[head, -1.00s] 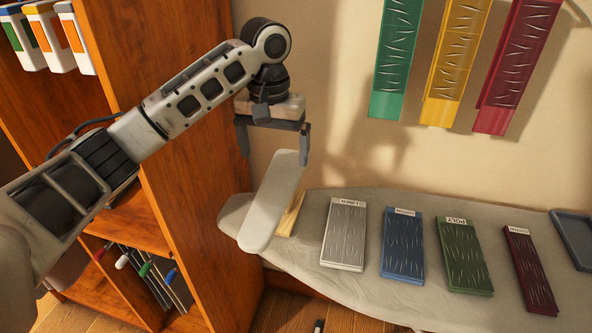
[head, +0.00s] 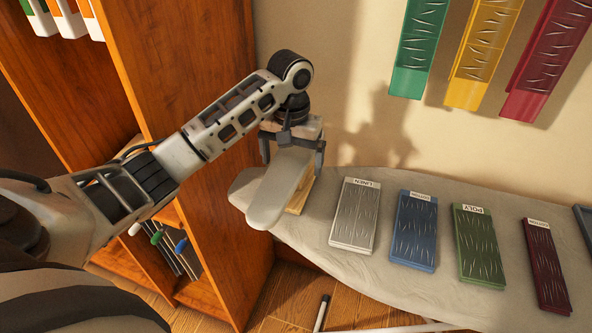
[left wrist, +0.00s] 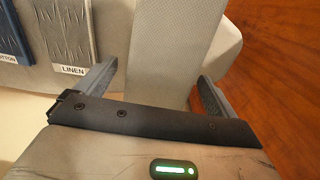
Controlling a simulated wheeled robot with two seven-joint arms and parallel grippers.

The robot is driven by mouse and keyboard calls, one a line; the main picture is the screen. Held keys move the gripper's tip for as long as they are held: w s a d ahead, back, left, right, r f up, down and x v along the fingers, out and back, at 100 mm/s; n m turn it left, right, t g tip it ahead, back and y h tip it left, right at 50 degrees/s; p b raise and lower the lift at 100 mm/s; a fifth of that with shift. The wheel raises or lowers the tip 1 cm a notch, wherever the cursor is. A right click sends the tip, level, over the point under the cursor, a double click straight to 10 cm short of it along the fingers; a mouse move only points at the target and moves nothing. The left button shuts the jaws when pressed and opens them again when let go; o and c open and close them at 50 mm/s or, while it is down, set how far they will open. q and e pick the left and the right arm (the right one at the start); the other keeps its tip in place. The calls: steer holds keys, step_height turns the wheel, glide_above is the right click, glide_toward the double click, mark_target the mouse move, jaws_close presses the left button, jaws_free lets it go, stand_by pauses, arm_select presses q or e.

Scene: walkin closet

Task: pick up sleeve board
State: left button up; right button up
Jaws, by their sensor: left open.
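The sleeve board (head: 279,190) is a narrow, pale, padded board on a light wooden base, at the left end of the ironing board (head: 395,275). My left gripper (head: 292,162) is over its far end, pointing down, with one finger on each side. In the left wrist view the sleeve board (left wrist: 176,45) runs between the two open fingers (left wrist: 155,88), with a gap visible on both sides. The left gripper is open and holds nothing. My right gripper is not in view.
Several labelled cards lie right of the sleeve board, the nearest being the grey LINEN one (head: 355,215), then a blue one (head: 414,230). A wooden shelf unit (head: 190,90) stands close on the left. Coloured strips (head: 470,50) hang on the wall behind.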

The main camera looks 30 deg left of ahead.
arm_select(q)
step_height(320, 180, down, 4)
steer(key=shift+f, duration=0.15)
steer(key=c, duration=1.5)
